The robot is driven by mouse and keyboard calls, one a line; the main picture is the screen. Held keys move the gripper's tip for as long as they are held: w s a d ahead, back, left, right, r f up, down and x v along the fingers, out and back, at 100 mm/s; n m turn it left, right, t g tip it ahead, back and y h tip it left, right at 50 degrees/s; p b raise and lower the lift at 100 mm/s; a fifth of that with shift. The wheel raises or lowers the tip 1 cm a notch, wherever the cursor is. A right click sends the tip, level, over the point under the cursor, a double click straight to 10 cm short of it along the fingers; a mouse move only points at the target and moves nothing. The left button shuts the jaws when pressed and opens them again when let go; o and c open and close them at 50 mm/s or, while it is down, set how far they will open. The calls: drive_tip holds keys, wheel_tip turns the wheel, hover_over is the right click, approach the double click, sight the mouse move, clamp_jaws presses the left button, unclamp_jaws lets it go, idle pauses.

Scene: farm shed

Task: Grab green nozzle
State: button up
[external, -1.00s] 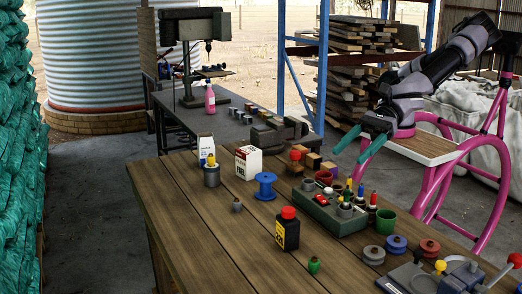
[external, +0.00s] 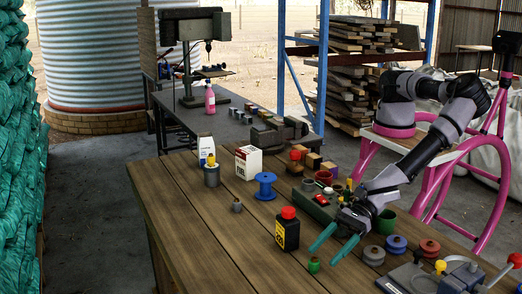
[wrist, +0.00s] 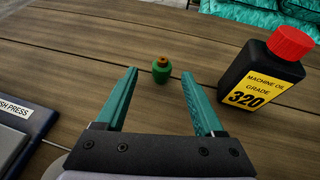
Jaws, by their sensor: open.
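The green nozzle (external: 314,265), a small green piece with an orange-brown tip, stands upright on the wooden table. In the wrist view the green nozzle (wrist: 162,70) is ahead of my gripper, just beyond the fingertips and roughly centred between them. My gripper (external: 331,257) is open and empty, with teal fingers angled down toward the table close to the nozzle. In the wrist view both fingers of my gripper (wrist: 159,74) show spread apart, with bare table between them.
A black machine oil bottle (wrist: 262,75) with a red cap stands right of the nozzle in the wrist view. A blue-edged press base (wrist: 28,125) lies at left. A green tray (external: 312,205) and round spools (external: 396,245) are near my arm.

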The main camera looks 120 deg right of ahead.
sight(317, 258)
drive_tip(key=x, duration=0.4)
drive_tip(key=shift+w+d+f, duration=0.1)
drive_tip(key=shift+w+f, duration=0.05)
drive_tip(key=shift+w, duration=0.2)
clamp_jaws()
